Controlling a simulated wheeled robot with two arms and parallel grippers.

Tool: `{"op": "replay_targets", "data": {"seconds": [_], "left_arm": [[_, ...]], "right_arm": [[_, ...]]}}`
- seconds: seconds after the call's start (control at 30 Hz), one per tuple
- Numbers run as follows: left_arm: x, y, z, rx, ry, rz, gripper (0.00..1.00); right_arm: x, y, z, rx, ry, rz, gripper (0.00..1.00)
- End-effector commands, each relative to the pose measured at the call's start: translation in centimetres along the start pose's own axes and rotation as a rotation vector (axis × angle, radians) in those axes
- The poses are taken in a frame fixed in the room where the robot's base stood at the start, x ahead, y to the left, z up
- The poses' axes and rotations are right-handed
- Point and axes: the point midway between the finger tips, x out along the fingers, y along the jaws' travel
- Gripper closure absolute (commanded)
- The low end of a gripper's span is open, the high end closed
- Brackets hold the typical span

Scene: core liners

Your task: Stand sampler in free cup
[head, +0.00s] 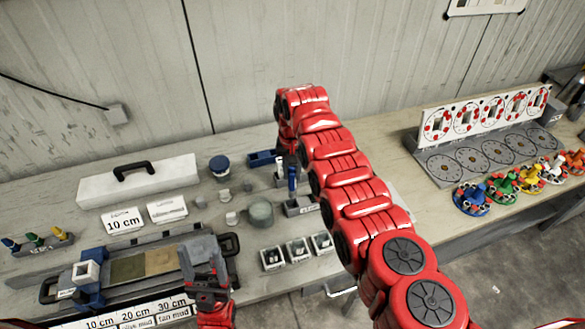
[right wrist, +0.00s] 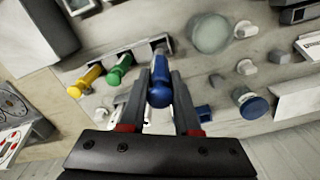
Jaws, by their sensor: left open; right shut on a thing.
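A blue-handled sampler (right wrist: 160,88) stands between the two fingers of my right gripper (right wrist: 160,92), which is shut on it. The sampler also shows in the head view (head: 292,178), just above the grey rack (head: 298,207). In the right wrist view a yellow-handled sampler (right wrist: 86,80) and a green-handled sampler (right wrist: 120,68) stand side by side at the rack (right wrist: 140,48). The blue sampler is at that rack's right end; whether its lower end is in a cup is hidden. My left gripper (head: 207,283) is open and empty over the right end of the core tray (head: 118,297).
A grey-green jar (head: 260,213), blue-capped jar (head: 219,168) and small blue tray (head: 262,158) stand close by. A long white case (head: 137,180) lies behind. Another rack with coloured pegs (head: 38,243) is far left.

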Motion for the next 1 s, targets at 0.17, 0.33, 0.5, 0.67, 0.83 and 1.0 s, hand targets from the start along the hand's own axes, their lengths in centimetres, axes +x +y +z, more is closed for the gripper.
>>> {"op": "replay_targets", "data": {"seconds": [0.17, 0.33, 0.5, 0.67, 0.83, 1.0], "left_arm": [[-1.1, 0.1, 0.2, 0.000, 0.000, 0.000, 0.41], [-2.0, 0.1, 0.3, 0.000, 0.000, 0.000, 0.41], [-3.0, 0.1, 0.5, 0.000, 0.000, 0.000, 0.41], [-4.2, 0.2, 0.7, 0.000, 0.000, 0.000, 0.41], [-5.4, 0.3, 0.9, 0.000, 0.000, 0.000, 0.41], [-6.2, 0.3, 1.1, 0.000, 0.000, 0.000, 0.41]], "right_arm": [[1.7, 0.0, 0.1, -0.001, -0.002, 0.001, 1.00], [3.2, 0.0, 0.1, -0.001, -0.001, 0.001, 1.00], [4.4, 0.0, 0.0, 0.000, -0.001, 0.001, 1.00], [5.7, 0.0, 0.0, 0.000, -0.001, 0.001, 1.00], [7.0, 0.0, 0.0, 0.001, -0.001, 0.001, 1.00], [7.8, 0.0, 0.0, 0.000, -0.001, 0.000, 1.00]]}}
